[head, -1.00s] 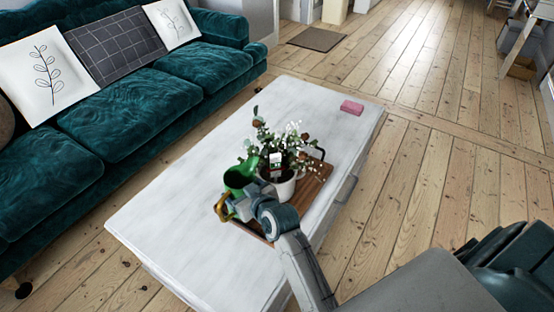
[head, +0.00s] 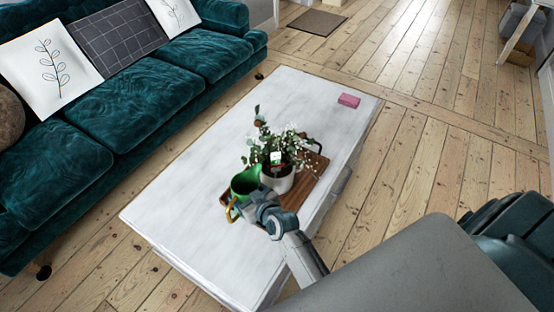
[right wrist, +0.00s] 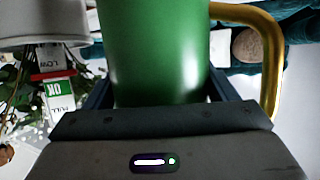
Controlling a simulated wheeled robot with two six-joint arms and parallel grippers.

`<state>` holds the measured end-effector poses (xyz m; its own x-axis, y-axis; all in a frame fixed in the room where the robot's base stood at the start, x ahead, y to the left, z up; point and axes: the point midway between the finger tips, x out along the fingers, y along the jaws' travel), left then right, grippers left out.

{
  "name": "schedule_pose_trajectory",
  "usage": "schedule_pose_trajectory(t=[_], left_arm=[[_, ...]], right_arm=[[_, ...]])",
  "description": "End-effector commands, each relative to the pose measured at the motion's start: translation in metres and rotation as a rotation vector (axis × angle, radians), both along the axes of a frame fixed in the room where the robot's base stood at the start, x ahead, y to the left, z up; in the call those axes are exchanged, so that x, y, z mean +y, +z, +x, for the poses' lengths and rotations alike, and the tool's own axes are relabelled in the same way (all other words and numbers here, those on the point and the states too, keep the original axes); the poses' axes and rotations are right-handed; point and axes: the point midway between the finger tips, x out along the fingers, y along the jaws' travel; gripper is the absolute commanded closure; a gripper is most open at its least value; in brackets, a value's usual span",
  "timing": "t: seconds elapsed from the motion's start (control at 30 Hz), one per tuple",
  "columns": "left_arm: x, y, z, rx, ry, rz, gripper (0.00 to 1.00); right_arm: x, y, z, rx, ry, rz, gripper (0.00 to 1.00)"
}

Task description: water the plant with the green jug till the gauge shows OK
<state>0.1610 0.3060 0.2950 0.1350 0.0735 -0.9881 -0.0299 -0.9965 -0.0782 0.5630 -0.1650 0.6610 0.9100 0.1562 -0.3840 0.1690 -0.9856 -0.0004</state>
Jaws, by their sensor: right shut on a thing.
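The green jug (head: 246,182) is held upright by my right gripper (head: 266,208), just left of the plant. Its yellow handle (head: 233,209) points to the lower left. In the right wrist view the jug (right wrist: 157,50) fills the middle between the fingers. The plant (head: 281,150) stands in a white pot (head: 278,182) on a wooden tray (head: 312,185). Its gauge (head: 276,158) is tiny there. In the upside-down wrist view the gauge (right wrist: 58,88) reads LOW, OK and FULL, with a red bar between LOW and OK. My left gripper is out of view.
The tray lies on a long white table (head: 190,185). A pink block (head: 349,100) lies at its far right corner. A teal sofa (head: 130,108) runs along the left side. The table is bare left of the tray, and floorboards (head: 420,165) lie open to the right.

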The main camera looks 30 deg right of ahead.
Motion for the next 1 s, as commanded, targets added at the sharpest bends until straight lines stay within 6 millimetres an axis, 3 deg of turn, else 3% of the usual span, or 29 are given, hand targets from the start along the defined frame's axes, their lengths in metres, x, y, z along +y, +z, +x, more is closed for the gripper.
schedule_pose_trajectory(t=[0.5, 0.87, 1.0], left_arm=[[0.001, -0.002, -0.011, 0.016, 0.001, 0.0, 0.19], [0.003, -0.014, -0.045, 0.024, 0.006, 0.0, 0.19], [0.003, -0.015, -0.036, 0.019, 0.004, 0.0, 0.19]], right_arm=[[-0.002, 0.003, 0.001, 0.01, -0.002, 0.022, 0.61], [-0.011, 0.005, 0.006, 0.102, -0.001, 0.162, 0.61], [-0.016, -0.006, 0.009, 0.15, -0.002, 0.241, 0.61]])
